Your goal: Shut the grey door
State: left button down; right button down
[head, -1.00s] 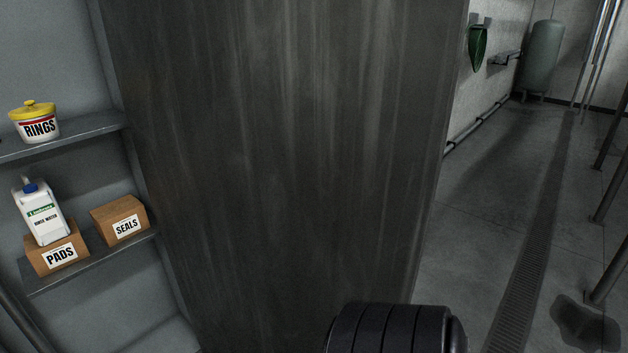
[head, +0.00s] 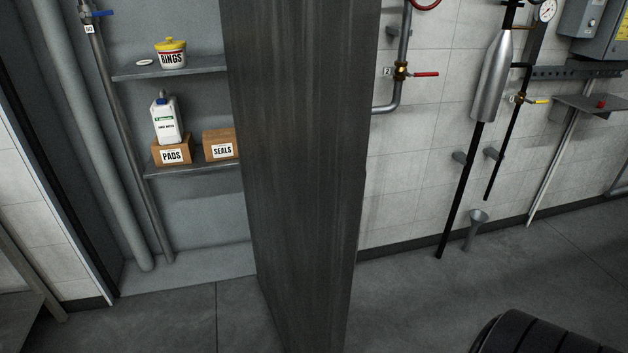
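The grey door (head: 305,170) stands open in the middle of the head view, a tall dark streaked panel seen at a steep angle. It sticks out from the wall recess (head: 205,220) on its left and hides part of the shelves and the wall behind it. A black ribbed part of my own arm (head: 550,335) shows at the lower right, apart from the door in the picture. Neither of my grippers is in view.
The recess holds shelves with a yellow-lidded RINGS tub (head: 172,55), a white bottle (head: 166,122), a PADS box (head: 172,152) and a SEALS box (head: 220,145). Pipes with valves (head: 402,72) line the right wall. The floor (head: 440,300) right of the door looks clear.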

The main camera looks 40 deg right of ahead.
aim_at(301, 73)
jog(key=l, duration=0.85)
jog(key=k+l+u, duration=0.1)
jog(key=l, duration=1.65)
jog(key=k+u, duration=0.05)
